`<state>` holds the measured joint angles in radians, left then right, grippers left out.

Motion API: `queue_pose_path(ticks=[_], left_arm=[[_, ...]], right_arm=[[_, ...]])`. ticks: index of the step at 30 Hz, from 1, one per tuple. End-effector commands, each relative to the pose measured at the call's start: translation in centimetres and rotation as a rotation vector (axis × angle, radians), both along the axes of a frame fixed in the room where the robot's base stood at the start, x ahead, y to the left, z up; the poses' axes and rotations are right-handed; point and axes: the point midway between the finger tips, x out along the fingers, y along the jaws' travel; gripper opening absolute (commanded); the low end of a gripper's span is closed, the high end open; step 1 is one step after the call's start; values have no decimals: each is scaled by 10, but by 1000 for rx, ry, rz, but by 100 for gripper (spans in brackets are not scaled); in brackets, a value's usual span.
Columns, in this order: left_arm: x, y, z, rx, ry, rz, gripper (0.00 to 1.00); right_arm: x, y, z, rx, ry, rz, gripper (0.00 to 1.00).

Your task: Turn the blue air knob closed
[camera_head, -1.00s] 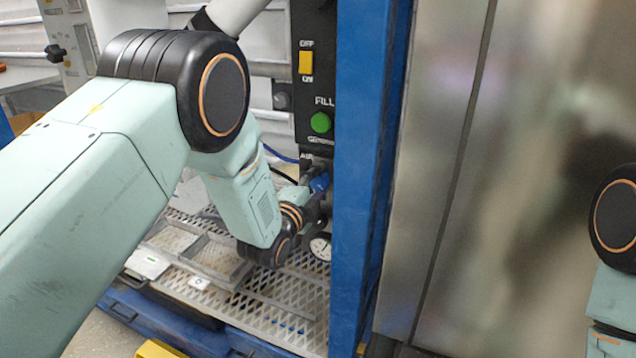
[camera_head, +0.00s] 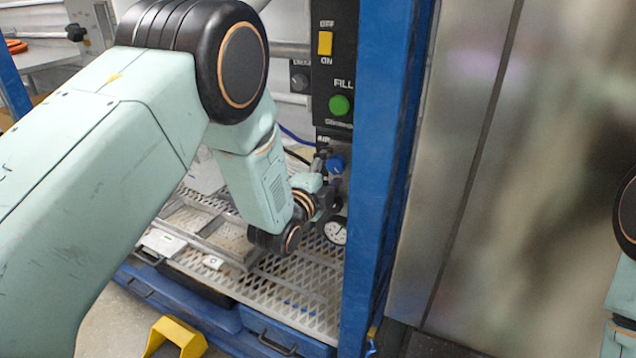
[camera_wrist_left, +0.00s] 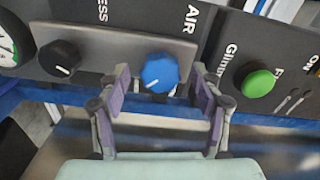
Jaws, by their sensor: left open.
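The blue air knob (camera_wrist_left: 160,73) sits on the dark panel under the label AIR in the left wrist view, with a white pointer line aimed to the lower left. It also shows in the head view (camera_head: 335,164), small, beside the blue post. My left gripper (camera_wrist_left: 160,82) is open, one finger on each side of the knob, with visible gaps to it. In the head view my left gripper (camera_head: 328,182) is partly hidden by its wrist and close to the knob. My right gripper is not in view; only part of the right arm shows at the right edge.
A green button (camera_wrist_left: 258,83) and a black knob (camera_wrist_left: 60,58) flank the blue knob. A round gauge (camera_head: 336,231) is below it. A yellow switch (camera_head: 325,43) is higher on the panel. The blue post (camera_head: 375,180) stands close to the right.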

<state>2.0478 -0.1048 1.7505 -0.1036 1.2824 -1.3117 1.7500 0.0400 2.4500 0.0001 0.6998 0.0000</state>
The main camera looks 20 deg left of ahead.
Motion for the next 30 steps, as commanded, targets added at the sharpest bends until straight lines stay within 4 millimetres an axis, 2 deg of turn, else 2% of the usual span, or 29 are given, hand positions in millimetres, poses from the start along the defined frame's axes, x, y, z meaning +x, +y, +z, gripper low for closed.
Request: queue_pose_path(ticks=[15, 21, 30], left_arm=[[-85, 17, 0, -1, 1, 1, 65], [-101, 20, 0, 0, 0, 1, 65], [-103, 20, 1, 0, -1, 0, 65]], right_arm=[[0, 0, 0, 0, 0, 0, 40], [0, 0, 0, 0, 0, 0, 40], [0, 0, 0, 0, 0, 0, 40]])
